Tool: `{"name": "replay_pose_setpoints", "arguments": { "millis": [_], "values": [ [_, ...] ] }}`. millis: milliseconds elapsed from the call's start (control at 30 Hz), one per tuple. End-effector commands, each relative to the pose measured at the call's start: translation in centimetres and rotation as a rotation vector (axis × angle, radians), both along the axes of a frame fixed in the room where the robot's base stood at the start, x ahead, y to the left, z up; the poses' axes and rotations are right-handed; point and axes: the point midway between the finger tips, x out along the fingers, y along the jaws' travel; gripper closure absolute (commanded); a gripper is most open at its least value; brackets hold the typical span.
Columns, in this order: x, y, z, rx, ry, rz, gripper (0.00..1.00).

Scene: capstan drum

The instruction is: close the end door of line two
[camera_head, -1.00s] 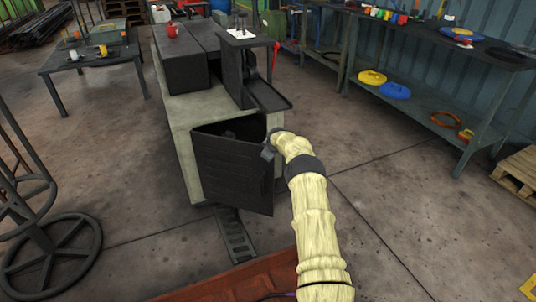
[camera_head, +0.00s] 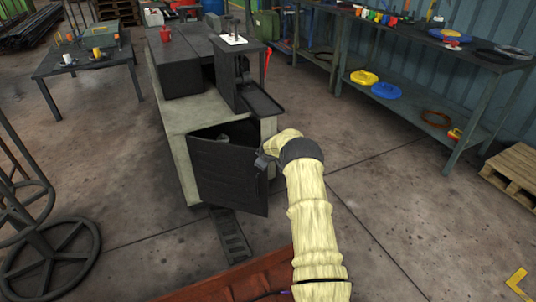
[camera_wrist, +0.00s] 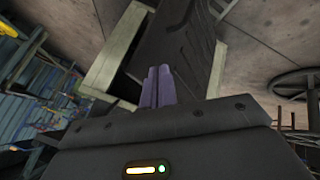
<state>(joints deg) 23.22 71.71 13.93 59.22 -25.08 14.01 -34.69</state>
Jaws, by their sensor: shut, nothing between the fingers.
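The end door (camera_head: 228,178) is a dark ribbed panel at the near end of the pale line housing (camera_head: 180,160). It stands ajar, with a dark gap along its top and right side. My gripper (camera_head: 261,160) is at the door's right, free edge, near its upper corner. In the wrist view its two purple-grey fingers (camera_wrist: 158,86) are together and empty, pointing at the dark door panel (camera_wrist: 187,42). I cannot tell whether the fingertips touch the door. What lies inside the housing is mostly hidden.
A rusty red beam (camera_head: 225,280) and a dark slotted floor plate (camera_head: 230,236) lie in front of the door. A spoked wheel stand (camera_head: 50,258) is at the left. A shelved bench (camera_head: 440,110) and pallet (camera_head: 515,172) are at the right. Floor between is clear.

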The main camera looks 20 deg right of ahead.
Motion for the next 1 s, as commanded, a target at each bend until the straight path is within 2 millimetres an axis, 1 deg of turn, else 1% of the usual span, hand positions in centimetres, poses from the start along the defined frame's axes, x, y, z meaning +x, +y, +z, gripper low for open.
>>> {"name": "replay_pose_setpoints", "arguments": {
  "millis": [33,200,433,600,867,1000],
  "values": [
    [-0.4,0.1,0.8,-0.001,0.0,0.002,1.0],
    [-1.8,0.6,2.7,0.0,0.001,0.006,1.0],
    [-3.7,0.7,5.3,-0.001,0.0,0.006,1.0],
    [-4.3,0.8,6.0,0.0,0.001,0.006,1.0],
    [-4.6,-0.2,6.0,0.0,0.001,-0.005,1.0],
    [-4.8,0.4,6.4,0.005,0.005,-0.007,1.0]
  ]
}}
